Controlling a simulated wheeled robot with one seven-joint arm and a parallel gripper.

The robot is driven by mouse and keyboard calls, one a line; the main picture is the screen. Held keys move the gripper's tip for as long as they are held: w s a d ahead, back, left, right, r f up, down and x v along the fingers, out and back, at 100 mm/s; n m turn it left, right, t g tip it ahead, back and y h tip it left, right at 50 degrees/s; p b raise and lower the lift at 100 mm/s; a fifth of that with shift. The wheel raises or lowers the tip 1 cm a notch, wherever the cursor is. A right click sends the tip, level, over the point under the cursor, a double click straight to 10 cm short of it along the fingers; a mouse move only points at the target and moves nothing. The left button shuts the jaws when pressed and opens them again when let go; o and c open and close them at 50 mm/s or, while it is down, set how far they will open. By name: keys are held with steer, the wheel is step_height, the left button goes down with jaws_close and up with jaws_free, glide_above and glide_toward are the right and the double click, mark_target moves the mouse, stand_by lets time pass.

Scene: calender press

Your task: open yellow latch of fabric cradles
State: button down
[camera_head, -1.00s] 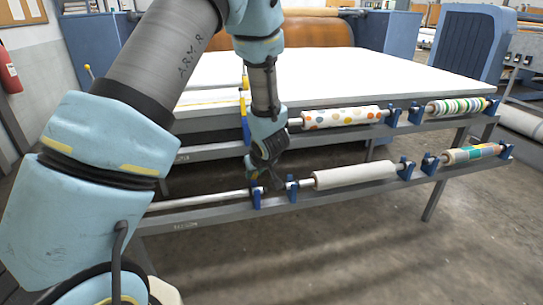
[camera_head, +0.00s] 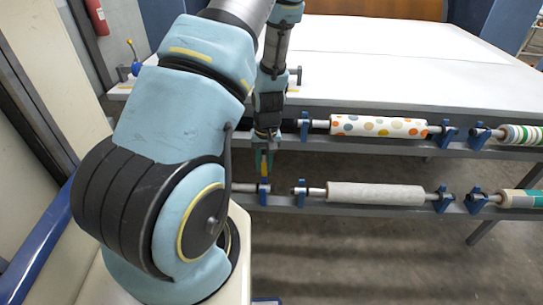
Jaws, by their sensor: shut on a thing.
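My gripper (camera_head: 264,168) points down at the left end of the lower rail, just above a blue cradle (camera_head: 264,192). It is shut on a small yellow piece, which appears to be the yellow latch (camera_head: 264,163) of that cradle; the fingers hide most of it, and I cannot tell its angle. More blue cradles (camera_head: 300,193) stand along the lower rail, holding a pale fabric roll (camera_head: 375,194) by its bar. Upper-rail cradles (camera_head: 447,134) hold a dotted roll (camera_head: 378,126). The cradle at the upper left is partly behind my wrist.
A large white table (camera_head: 400,60) lies behind the rails. A striped roll (camera_head: 520,134) and a multicoloured roll (camera_head: 518,199) lie at the right. A red fire extinguisher (camera_head: 97,16) hangs at the far left. The floor (camera_head: 350,260) in front is clear.

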steer(key=shift+s+a+f, duration=0.1)
steer(key=shift+a+f, duration=0.1)
steer(key=shift+a, duration=0.15)
steer(key=c, duration=1)
jaws_free()
steer(key=shift+o, duration=0.8)
steer(key=shift+d, duration=0.15)
steer(key=shift+r, duration=0.1)
steer(key=shift+w+d+r, duration=0.15)
steer(key=shift+w+r, duration=0.05)
steer(key=shift+r, duration=0.25)
steer(key=r, duration=0.6)
steer(key=r+b, duration=0.1)
steer(key=r, duration=0.2)
steer(key=shift+d+r, duration=0.25)
steer(key=shift+r, duration=0.15)
